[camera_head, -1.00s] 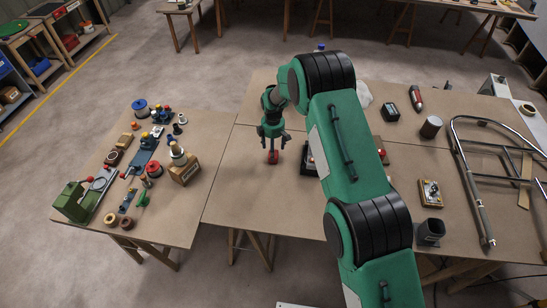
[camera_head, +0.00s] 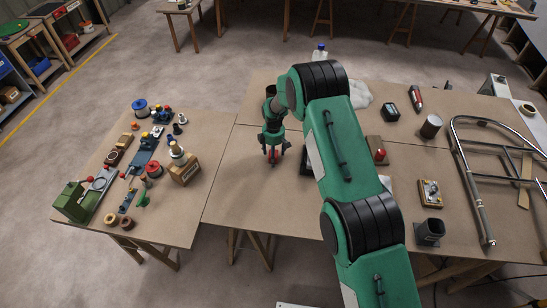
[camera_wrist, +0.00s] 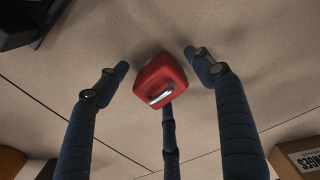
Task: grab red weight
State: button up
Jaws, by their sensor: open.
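The red weight (camera_wrist: 160,81) stands on the tan table top, a small red block with a metal handle on it. In the wrist view it lies between the spread fingers of my gripper (camera_wrist: 158,68), with a gap to the finger on each side. A third dark finger shows below it in that view. In the head view my gripper (camera_head: 272,158) is pointed down over the left part of the large table, and the red weight (camera_head: 272,156) shows partly between its fingers. My gripper is open and holds nothing.
A dark object (camera_wrist: 25,22) stands at the upper left of the wrist view, and a cardboard box (camera_wrist: 298,155) at the lower right. The side table (camera_head: 95,214) carries several fittings. A bent metal tube frame (camera_head: 478,200) lies at the right. Bare table surrounds the weight.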

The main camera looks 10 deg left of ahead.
grip_shut()
jog(key=shift+r, duration=0.15)
jog(key=shift+w+r, duration=0.1)
jog(key=shift+r, duration=0.95)
jog(key=shift+s+d+r, duration=0.15)
jog(key=shift+s+r, duration=0.25)
jog(key=shift+r, duration=0.25)
jog(key=s+d, duration=0.2)
jog(key=s, duration=0.2)
jog(key=s+d+r, duration=0.1)
jog(key=s+d, duration=0.1)
jog(key=s, duration=0.3)
jog(key=s+d, duration=0.2)
jog(key=s, duration=0.3)
jog(key=shift+r, duration=0.2)
